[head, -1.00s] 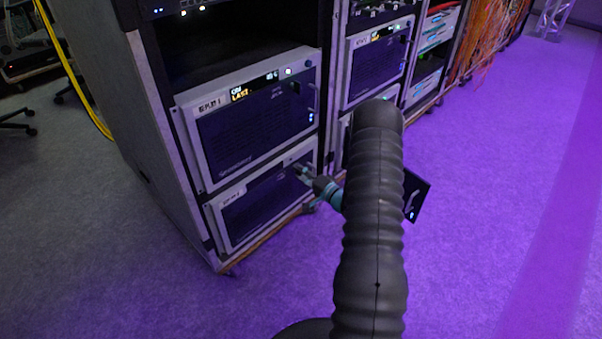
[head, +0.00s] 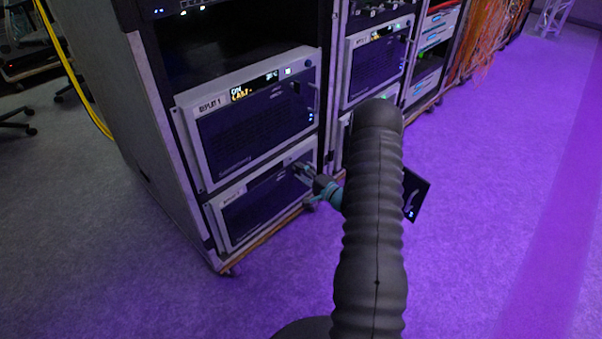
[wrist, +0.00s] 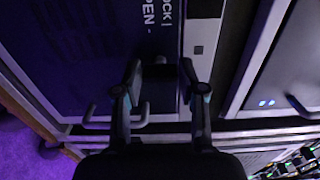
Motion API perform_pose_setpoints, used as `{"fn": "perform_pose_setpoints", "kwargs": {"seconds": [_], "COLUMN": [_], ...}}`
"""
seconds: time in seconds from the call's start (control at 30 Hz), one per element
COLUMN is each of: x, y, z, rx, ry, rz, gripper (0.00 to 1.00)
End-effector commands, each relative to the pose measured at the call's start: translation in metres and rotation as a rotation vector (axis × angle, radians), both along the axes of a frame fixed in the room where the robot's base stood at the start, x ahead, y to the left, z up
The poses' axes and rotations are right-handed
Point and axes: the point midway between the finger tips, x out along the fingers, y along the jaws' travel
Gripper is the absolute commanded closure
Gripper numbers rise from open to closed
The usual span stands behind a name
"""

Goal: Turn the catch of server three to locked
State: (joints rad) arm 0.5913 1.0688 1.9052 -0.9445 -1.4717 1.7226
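The lower server (head: 262,203) sits in the near rack below another server. Its label is too small to read in the head view. My gripper (head: 301,168) is at the upper right of its front. In the wrist view, the dark server front (wrist: 75,50) carries the words LOCK and OPEN, seen sideways. A small dark catch (wrist: 160,62) shows between the fingertips of my gripper (wrist: 160,68). The fingers are apart, one on each side of it, with gaps visible. The catch's exact angle is hard to make out.
The upper server (head: 255,115) has a lit display. A metal handle (wrist: 100,116) sticks out beside my left finger in the wrist view. A neighbouring rack (head: 375,65) stands to the right. The purple-lit floor (head: 500,210) is clear on the right.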

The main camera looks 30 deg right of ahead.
Motion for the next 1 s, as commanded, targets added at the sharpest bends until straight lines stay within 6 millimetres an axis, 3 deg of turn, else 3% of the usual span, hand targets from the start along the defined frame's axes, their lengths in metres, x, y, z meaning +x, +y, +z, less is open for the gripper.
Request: {"fn": "perform_pose_setpoints", "kwargs": {"seconds": [0.07,0.47,1.0], "x": [0.0,-0.005,-0.093], "y": [0.0,-0.002,-0.034], "z": [0.0,0.0,0.0], "rx": [0.0,-0.001,0.0], "ry": [0.0,0.0,0.0], "rz": [0.0,0.0,-0.003], "gripper": [0.38,0.38,0.38]}}
